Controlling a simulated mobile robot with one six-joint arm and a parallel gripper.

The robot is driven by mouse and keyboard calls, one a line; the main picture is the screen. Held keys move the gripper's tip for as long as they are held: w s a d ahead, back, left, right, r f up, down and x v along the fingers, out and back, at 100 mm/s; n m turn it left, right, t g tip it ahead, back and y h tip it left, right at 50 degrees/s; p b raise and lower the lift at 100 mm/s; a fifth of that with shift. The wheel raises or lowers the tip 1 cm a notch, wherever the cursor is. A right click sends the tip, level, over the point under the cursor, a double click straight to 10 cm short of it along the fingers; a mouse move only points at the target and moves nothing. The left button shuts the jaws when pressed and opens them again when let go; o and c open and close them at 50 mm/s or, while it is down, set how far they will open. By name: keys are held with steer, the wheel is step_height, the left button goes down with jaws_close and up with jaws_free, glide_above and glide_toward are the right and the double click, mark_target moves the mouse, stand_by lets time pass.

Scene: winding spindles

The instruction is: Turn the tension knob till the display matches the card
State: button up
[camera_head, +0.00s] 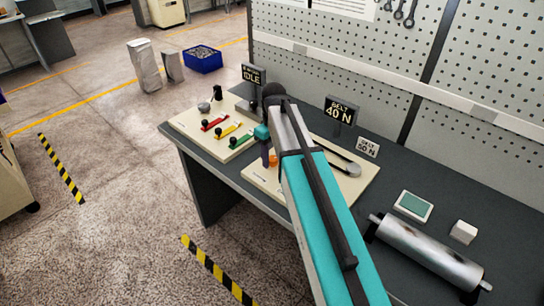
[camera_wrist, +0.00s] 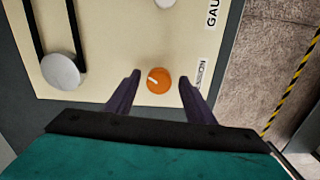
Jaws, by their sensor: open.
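The orange tension knob (camera_wrist: 158,81) with a pale pointer line sits on the cream panel (camera_wrist: 110,82) in the wrist view. My gripper (camera_wrist: 158,80) is open, with one dark finger on each side of the knob and a gap on both sides. In the head view the knob (camera_head: 272,161) is partly hidden by my gripper (camera_head: 267,160) and arm. The black display (camera_head: 341,110) reads "BELT 40 N". The white card (camera_head: 368,147) beside it reads "BELT 50 N".
A belt runs round a silver pulley (camera_wrist: 61,71) left of the knob. Another panel (camera_head: 182,123) has red, yellow and green levers and an "IDLE" display (camera_head: 252,75). A metal roller (camera_head: 428,252), a teal-screened device (camera_head: 413,206) and a white block (camera_head: 464,232) are at right.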

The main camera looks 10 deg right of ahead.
mark_target(273, 159)
steer(key=shift+r, duration=0.25)
steer(key=shift+w+r+b, duration=0.1)
steer(key=shift+r+b, duration=0.2)
steer(key=shift+r, duration=0.5)
step_height(273, 159, up, 12)
steer(key=b, duration=0.2)
steer(key=shift+f, duration=0.2)
